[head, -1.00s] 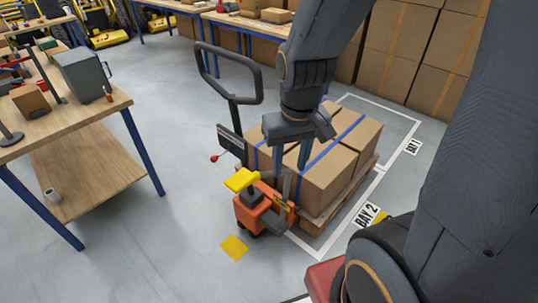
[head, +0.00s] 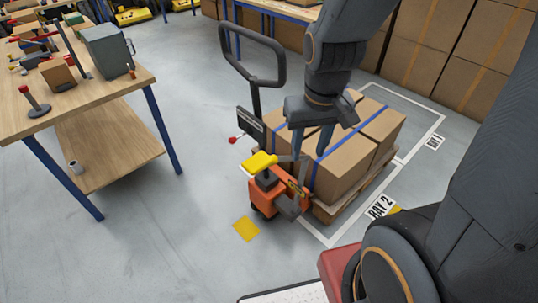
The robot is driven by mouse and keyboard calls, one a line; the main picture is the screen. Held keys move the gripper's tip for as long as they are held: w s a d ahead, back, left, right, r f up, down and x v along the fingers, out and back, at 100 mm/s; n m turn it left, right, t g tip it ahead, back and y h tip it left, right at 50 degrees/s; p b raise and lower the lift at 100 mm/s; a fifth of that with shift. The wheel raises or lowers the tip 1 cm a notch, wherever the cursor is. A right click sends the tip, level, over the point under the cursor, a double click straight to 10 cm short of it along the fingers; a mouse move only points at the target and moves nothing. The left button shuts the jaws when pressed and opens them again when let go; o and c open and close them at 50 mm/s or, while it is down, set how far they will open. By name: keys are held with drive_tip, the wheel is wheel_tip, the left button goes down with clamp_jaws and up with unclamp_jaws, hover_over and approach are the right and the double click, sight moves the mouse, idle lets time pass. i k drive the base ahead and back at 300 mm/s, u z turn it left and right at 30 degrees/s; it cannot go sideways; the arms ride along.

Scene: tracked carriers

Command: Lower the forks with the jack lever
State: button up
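The orange pallet jack (head: 267,195) stands at the near end of a loaded pallet in the middle of the head view. It has a black loop handle (head: 282,62), a yellow piece (head: 260,162) on top of its body, and a thin lever with a red knob (head: 233,140) sticking out to the left. The forks are hidden under the wooden pallet (head: 345,209), so their height cannot be told. My gripper (head: 310,152) points down in front of the strapped cartons (head: 345,170), right of the red knob and apart from it. Its fingers are spread with nothing visible between them.
A wooden workbench (head: 120,85) with tools and a grey box stands at left. The pallet sits in a white-lined bay marked BAY 2 (head: 380,207). Stacked cartons (head: 440,50) line the back right. Grey floor (head: 175,235) is free between the bench and the jack.

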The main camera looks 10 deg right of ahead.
sight(232, 140)
drive_tip(key=z, duration=2.1)
drive_tip(key=k, duration=1.05)
drive_tip(key=u, duration=1.35)
drive_tip(key=i, duration=0.5)
drive_tip(key=u, duration=0.05)
